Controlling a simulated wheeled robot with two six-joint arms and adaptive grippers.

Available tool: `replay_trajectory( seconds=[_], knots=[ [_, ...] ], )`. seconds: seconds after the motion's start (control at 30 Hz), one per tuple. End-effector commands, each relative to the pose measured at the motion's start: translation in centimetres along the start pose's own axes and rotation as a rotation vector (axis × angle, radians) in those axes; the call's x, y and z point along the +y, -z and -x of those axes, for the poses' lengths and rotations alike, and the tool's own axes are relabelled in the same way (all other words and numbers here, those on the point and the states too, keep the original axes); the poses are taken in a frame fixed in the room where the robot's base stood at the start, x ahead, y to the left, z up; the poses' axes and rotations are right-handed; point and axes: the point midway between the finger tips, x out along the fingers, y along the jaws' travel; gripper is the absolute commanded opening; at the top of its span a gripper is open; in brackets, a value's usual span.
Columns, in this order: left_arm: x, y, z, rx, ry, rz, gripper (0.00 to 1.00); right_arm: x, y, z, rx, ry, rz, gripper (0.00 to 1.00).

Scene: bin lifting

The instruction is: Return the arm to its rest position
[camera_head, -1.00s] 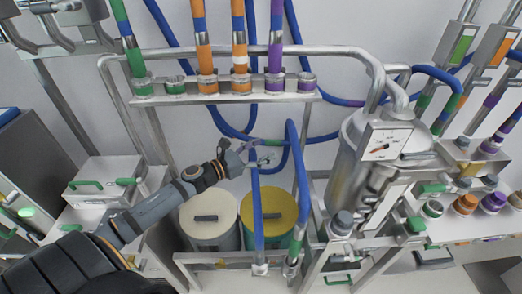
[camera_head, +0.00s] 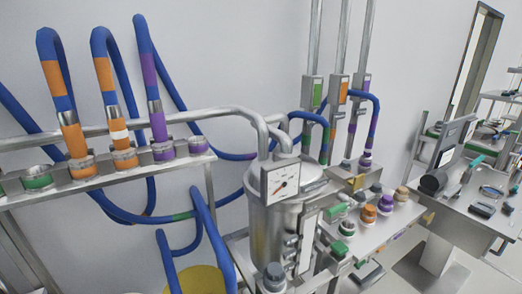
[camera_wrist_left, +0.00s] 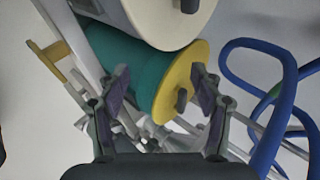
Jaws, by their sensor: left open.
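My left gripper (camera_wrist_left: 160,78) is open in the left wrist view, with its two fingers apart and nothing between them that they grip. Beyond the fingers is a bin with a teal side and a yellow lid (camera_wrist_left: 172,88) bearing a dark handle. A second bin with a cream lid (camera_wrist_left: 165,15) is cut off at the top of that view. In the head view only part of the yellow lid (camera_head: 200,280) shows at the bottom edge. Neither of my arms shows in the head view.
A steel tank with a gauge (camera_head: 284,184) stands in the middle. Blue hoses (camera_head: 175,215) hang from a pipe rack (camera_head: 95,180) at left. A blue hose (camera_wrist_left: 285,100) also loops right of my gripper. A tool-covered side table (camera_head: 470,195) stands at right.

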Motion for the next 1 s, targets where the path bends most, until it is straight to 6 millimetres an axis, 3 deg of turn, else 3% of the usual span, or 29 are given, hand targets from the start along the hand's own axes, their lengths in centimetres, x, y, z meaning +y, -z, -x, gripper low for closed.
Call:
replay_trajectory(
  seconds=[0.03, 0.2, 0.3, 0.43, 0.5, 0.6, 1.0],
  knots=[
    [5.0, -0.6, -0.2, -0.042, -0.075, 0.129, 0.66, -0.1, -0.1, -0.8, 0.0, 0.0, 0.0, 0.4],
    [19.6, -1.3, 2.2, -0.214, -0.293, 0.551, 0.66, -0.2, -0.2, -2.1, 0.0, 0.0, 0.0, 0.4],
    [27.0, -0.8, 4.8, -0.331, -0.4, 0.762, 0.66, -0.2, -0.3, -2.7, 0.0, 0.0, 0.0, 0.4],
    [34.0, 0.3, 8.1, -0.465, -0.496, 0.961, 0.66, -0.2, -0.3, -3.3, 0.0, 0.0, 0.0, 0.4],
    [36.2, 0.8, 9.4, -0.515, -0.525, 1.028, 0.66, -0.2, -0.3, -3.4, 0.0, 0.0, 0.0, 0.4],
    [37.8, 1.2, 10.5, -0.555, -0.548, 1.077, 0.66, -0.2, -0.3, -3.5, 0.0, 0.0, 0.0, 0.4],
    [38.0, 1.2, 10.8, -0.563, -0.551, 1.086, 0.66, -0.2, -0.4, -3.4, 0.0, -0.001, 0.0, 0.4]
  ],
)
